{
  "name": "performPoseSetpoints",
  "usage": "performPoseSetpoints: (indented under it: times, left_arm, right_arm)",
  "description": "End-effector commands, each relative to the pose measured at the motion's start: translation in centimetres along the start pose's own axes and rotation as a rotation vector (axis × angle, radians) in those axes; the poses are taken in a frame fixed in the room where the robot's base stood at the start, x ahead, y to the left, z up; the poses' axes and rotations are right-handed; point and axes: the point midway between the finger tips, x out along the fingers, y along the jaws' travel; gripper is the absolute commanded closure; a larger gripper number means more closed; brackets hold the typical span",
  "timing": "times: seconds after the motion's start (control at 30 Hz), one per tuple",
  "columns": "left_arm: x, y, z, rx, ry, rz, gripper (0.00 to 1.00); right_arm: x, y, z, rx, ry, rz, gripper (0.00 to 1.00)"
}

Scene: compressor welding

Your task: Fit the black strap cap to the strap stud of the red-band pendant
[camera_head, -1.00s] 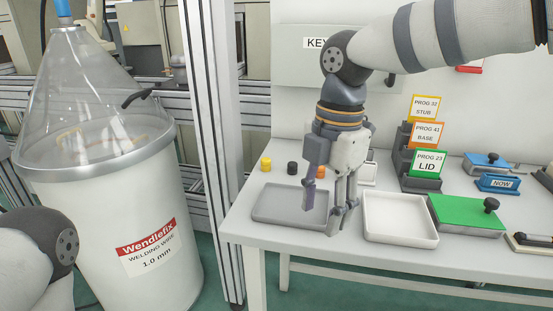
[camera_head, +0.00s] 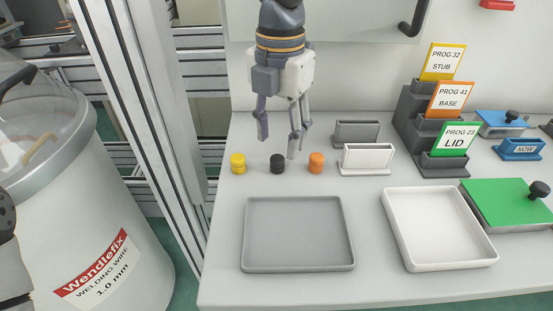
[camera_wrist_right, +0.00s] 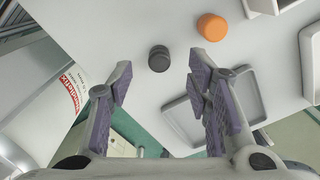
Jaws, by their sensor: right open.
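The black strap cap (camera_head: 277,164) stands on the table between a yellow cap (camera_head: 238,163) and an orange cap (camera_head: 316,162). My right gripper (camera_head: 279,146) is open and empty, pointing down above and slightly behind the black cap. In the right wrist view the black cap (camera_wrist_right: 159,58) shows just past the gap between the open fingertips (camera_wrist_right: 159,72), apart from both. The red-band pendant and its strap stud are not identifiable. A small red object (camera_head: 497,4) is cut off at the top right. My left gripper is out of view.
A grey tray (camera_head: 252,258) and a white tray (camera_head: 489,258) lie in front of the caps. Grey and white card holders (camera_head: 367,163) stand right of the orange cap, before the stepped PROG card rack (camera_head: 408,118). A wire drum (camera_head: 125,240) stands left of the table.

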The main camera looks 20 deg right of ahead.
Motion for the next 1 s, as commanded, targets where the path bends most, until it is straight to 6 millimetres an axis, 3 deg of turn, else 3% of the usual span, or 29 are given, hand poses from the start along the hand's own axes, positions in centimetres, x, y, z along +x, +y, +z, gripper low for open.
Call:
performPoseSetpoints:
  times: [0.23, 0.5, 0.67, 0.7, 1.0]
  left_arm:
    - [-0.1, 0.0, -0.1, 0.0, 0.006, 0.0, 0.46]
    - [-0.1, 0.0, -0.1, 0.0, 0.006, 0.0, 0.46]
    - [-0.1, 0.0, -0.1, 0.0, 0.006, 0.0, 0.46]
    - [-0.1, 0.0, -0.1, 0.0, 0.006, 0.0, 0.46]
    - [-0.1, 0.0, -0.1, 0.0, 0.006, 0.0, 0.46]
  right_arm:
    - [4.4, -0.1, -0.6, 0.0, 0.001, -0.001, 0.55]
    - [4.9, -0.1, -0.5, 0.0, -0.001, 0.002, 0.55]
    - [4.9, -0.1, -0.5, 0.0, -0.001, 0.001, 0.91]
    - [4.9, -0.1, -0.5, 0.0, -0.001, 0.001, 0.94]
    - [4.8, -0.1, -0.5, 0.0, -0.001, 0.001, 0.94]
